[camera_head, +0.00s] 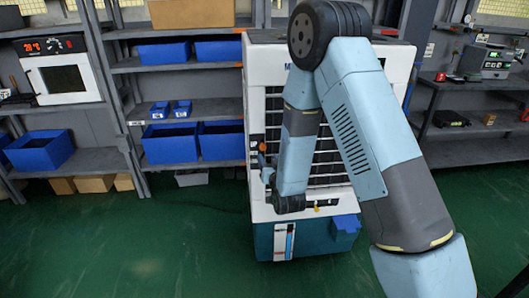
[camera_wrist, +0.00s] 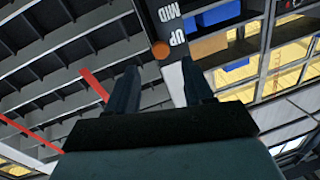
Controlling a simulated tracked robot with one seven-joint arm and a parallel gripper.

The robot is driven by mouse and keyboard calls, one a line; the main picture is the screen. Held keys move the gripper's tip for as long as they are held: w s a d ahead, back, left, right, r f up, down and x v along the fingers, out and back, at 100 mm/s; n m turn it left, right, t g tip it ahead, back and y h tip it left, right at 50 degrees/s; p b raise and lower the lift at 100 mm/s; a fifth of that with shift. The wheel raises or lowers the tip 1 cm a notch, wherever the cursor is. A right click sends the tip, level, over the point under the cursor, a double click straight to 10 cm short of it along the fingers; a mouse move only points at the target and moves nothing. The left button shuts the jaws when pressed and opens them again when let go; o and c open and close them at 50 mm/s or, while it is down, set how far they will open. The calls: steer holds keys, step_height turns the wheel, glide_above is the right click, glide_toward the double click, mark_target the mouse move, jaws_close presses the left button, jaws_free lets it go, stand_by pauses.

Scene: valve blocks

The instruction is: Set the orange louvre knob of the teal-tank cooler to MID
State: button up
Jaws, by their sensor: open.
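The white cooler (camera_head: 257,110) stands in the middle of the head view, with a teal tank (camera_head: 262,243) at its base. Its orange louvre knob (camera_head: 262,147) sits on the left of its front. In the wrist view the knob (camera_wrist: 160,49) lies just beyond and roughly between my fingertips, next to a dark label strip (camera_wrist: 150,12) reading UP and MID. The knob's setting cannot be read. My gripper (camera_wrist: 160,68) is open, with no contact visible. In the head view my gripper (camera_head: 266,172) is small and partly hidden against the cooler front.
Dark louvre slats (camera_wrist: 40,50) fill the left of the wrist view, with a red strip (camera_wrist: 94,84) near my left finger. Shelves with blue bins (camera_head: 170,143) stand left of the cooler. A workbench (camera_head: 470,115) stands at the right. Green floor (camera_head: 130,245) is clear in front.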

mark_target(263, 149)
steer(key=shift+x, duration=3.15)
steer(key=shift+c, duration=0.2)
jaws_close()
